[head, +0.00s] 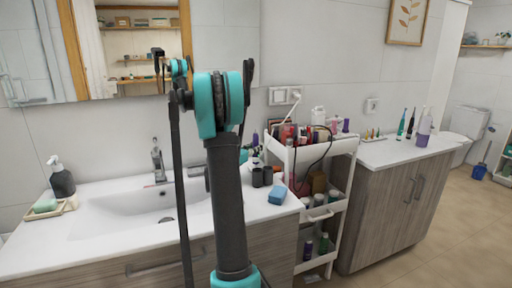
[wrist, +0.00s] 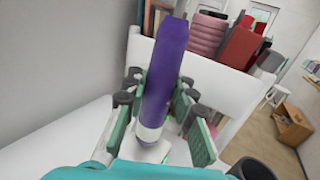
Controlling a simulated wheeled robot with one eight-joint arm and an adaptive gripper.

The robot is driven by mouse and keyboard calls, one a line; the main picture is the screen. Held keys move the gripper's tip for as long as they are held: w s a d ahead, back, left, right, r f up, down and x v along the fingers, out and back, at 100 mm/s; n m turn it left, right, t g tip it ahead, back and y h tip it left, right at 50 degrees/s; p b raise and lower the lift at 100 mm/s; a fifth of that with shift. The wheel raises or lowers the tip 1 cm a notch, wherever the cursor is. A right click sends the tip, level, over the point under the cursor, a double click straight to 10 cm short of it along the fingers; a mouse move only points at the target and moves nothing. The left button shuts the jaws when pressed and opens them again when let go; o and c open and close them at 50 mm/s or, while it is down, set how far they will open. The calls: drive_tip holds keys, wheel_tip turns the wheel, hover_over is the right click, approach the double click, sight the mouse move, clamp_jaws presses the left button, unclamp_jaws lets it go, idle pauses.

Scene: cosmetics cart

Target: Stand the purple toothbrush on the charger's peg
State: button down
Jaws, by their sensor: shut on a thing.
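The purple toothbrush (wrist: 166,70) stands near upright, leaning slightly, between the green-padded fingers of my gripper (wrist: 158,100) in the wrist view. My gripper is shut on its handle. A white band rings the handle's lower end, and a white piece (wrist: 152,153) shows just below it. I cannot tell whether that piece is the charger or whether the two touch. I cannot make out the charger's peg.
A white cart (head: 342,147) full of bottles stands right of the sink counter (head: 105,204). A blue sponge (head: 277,197) and dark cups (head: 262,177) sit near the counter's right end. Other upright brushes (head: 401,123) stand on the right cabinet.

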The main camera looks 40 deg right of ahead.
drive_tip(key=shift+f, duration=0.8)
drive_tip(key=c, duration=1.2)
unclamp_jaws()
drive_tip(key=shift+o, duration=0.2)
drive_tip(key=shift+a, duration=0.1)
drive_tip(key=v, duration=1.2)
